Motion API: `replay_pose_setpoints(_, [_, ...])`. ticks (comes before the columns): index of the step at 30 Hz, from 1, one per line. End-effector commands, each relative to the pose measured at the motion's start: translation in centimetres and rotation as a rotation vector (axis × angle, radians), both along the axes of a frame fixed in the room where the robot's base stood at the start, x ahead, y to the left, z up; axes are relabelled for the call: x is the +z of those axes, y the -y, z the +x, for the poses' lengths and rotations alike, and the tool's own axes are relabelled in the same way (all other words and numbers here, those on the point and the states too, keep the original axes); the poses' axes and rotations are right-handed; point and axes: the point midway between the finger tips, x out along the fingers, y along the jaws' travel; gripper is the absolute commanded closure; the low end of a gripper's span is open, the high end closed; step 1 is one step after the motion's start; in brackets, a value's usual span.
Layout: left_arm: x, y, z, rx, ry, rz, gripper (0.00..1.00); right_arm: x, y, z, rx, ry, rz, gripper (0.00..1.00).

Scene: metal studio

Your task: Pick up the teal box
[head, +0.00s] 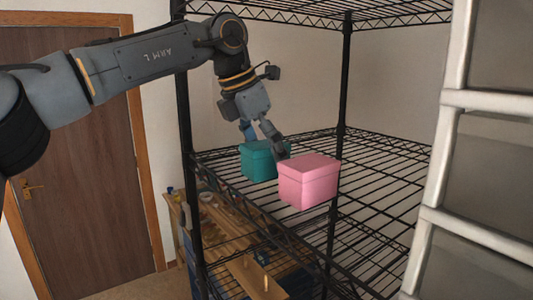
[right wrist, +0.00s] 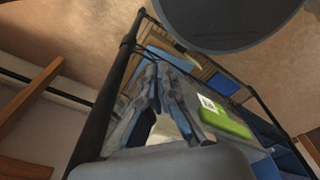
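The teal box (head: 257,162) sits on the black wire shelf, seen in the head view. A pink box (head: 308,181) stands in front of it to the right and is close to it. My left gripper (head: 265,146) is above the teal box, pointing down. Its fingers are spread, one at the far left side of the box and one near its right edge, by the pink box. I cannot tell whether they touch the box. My right gripper (right wrist: 158,72) shows in the right wrist view with its fingertips together and nothing visible between them.
The wire shelf (head: 385,185) is bare to the right of the boxes. Black posts (head: 343,90) and an upper wire shelf (head: 310,12) frame the space. A white-framed unit (head: 440,170) stands at the right. A green object (right wrist: 225,122) shows in the right wrist view.

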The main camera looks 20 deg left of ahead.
Motion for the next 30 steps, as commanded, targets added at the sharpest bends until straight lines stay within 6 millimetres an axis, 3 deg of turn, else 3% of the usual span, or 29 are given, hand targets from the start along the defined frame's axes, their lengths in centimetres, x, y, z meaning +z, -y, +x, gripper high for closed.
replay_pose_setpoints(6, [-0.1,0.0,0.0,0.001,0.000,-0.001,0.19,-0.1,0.1,-1.3,0.000,-0.020,-0.002,1.00])
replay_pose_setpoints(15, [-0.1,0.0,0.0,0.001,0.000,0.000,0.80,-0.1,0.2,-0.5,0.000,-0.009,-0.003,1.00])
replay_pose_setpoints(25, [0.2,0.0,0.0,0.001,0.000,0.000,0.82,0.0,0.4,-0.2,0.001,-0.003,-0.005,1.00])
replay_pose_setpoints(30, [1.6,0.0,0.1,0.001,0.002,-0.001,0.82,0.4,0.4,-0.2,0.000,-0.003,-0.005,1.00])
